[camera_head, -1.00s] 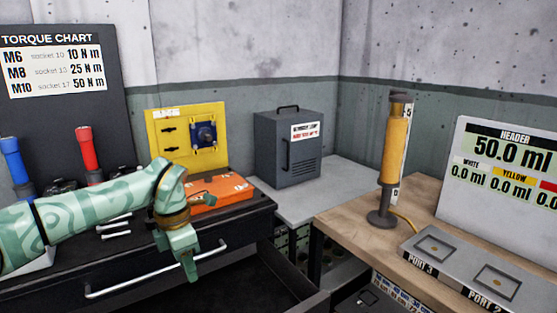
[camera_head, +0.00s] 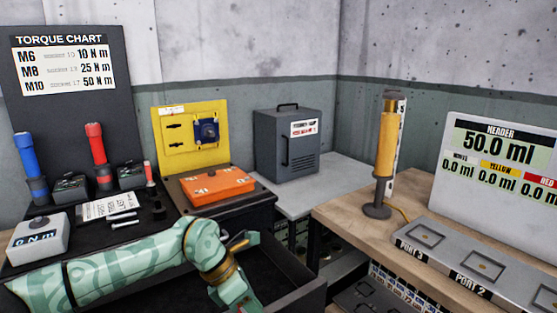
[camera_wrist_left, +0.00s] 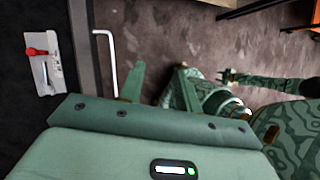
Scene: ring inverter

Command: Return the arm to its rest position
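My left arm (camera_head: 120,265) comes in from the left, low over the front of the dark tool bench. My left gripper (camera_head: 245,308) points down at the bottom edge of the head view, in front of the open drawer (camera_head: 290,275), with its tips cut off. In the left wrist view its two fingers (camera_wrist_left: 158,82) stand apart with nothing between them, beside a pale drawer handle (camera_wrist_left: 108,62). Patterned green parts of my own body show at the right there. One ends in what may be my right gripper (camera_wrist_left: 232,76), too small to read.
The bench holds an orange box (camera_head: 218,187), a yellow panel (camera_head: 190,137), a red tool (camera_head: 96,148), a blue tool (camera_head: 27,160) and a grey readout box (camera_head: 38,238). A grey cabinet (camera_head: 287,143) and an amber cylinder (camera_head: 386,145) stand right of them. Floor shows below the wrist.

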